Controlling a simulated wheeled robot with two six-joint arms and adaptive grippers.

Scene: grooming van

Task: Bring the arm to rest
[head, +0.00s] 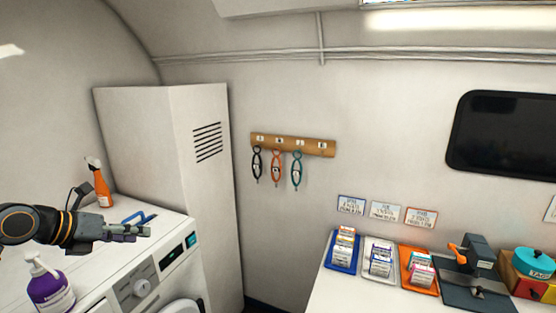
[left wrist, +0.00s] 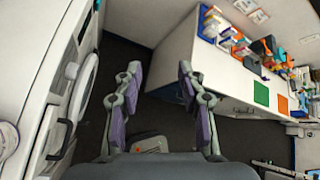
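My left arm comes in from the left in the head view. Its gripper (head: 138,231) hangs in the air in front of the white washing machine (head: 160,262), pointing right. In the left wrist view the two fingers of the left gripper (left wrist: 160,82) stand apart with purple pads. My right gripper is in neither view.
A purple pump bottle (head: 52,288) and an orange spray bottle (head: 100,186) stand near the left arm. A tall white cabinet (head: 205,190) rises behind. At right, a white counter (head: 335,290) holds blue (head: 342,268), white and orange trays. Leashes hang from a wooden rail (head: 315,147).

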